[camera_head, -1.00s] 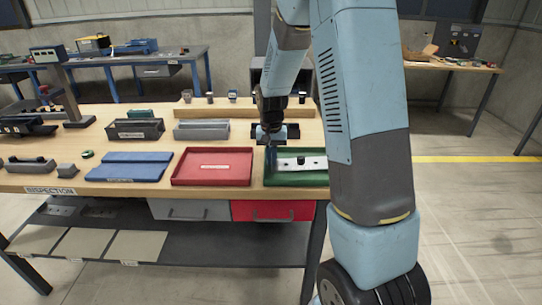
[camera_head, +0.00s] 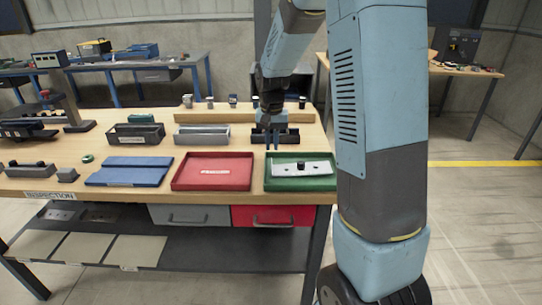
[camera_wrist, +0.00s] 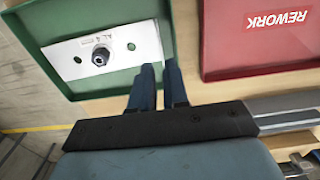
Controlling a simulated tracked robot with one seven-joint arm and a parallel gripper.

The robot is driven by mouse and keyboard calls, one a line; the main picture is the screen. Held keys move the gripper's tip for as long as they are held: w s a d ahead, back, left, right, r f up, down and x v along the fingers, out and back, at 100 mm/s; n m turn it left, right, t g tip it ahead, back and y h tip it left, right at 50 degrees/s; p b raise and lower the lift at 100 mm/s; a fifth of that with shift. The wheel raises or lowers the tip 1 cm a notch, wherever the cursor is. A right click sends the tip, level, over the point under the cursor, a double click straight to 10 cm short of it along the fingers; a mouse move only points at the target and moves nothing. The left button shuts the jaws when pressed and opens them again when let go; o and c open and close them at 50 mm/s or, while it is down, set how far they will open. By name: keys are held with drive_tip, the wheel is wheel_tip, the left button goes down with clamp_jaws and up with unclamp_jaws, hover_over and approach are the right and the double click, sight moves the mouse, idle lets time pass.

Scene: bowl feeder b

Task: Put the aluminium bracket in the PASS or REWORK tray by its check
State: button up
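The aluminium bracket (camera_head: 288,171) is a flat pale plate with a dark round knob or bolt head on top. It lies in the green tray (camera_head: 330,184); any label there is hidden. The wrist view also shows the bracket (camera_wrist: 72,60) inside the green tray (camera_wrist: 35,17), with small marking by its knob. The red tray (camera_head: 181,182), marked REWORK in the wrist view (camera_wrist: 222,66), is empty beside it. My gripper (camera_head: 272,147) is just beyond the green tray's far edge.
A blue flat plate (camera_head: 130,172) lies left of the red tray. Grey and dark bins (camera_head: 202,134) stand behind the trays. A wooden rack (camera_head: 225,117) with small parts runs along the back. The bench front has an INSPECTION label (camera_head: 50,196).

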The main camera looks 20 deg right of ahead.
drive_tip(key=s+r+n+t, duration=0.2)
drive_tip(key=s+r+t, duration=0.1)
drive_tip(key=s+r, duration=1.15)
drive_tip(key=s+r+n+t, duration=0.1)
drive_tip(key=s+r+t, duration=0.1)
drive_tip(key=s, duration=1.1)
drive_tip(key=shift+s+r+n+t, duration=0.3)
drive_tip(key=shift+s+r, duration=0.1)
drive_tip(key=shift+r, duration=0.1)
drive_tip(key=shift+a, duration=0.1)
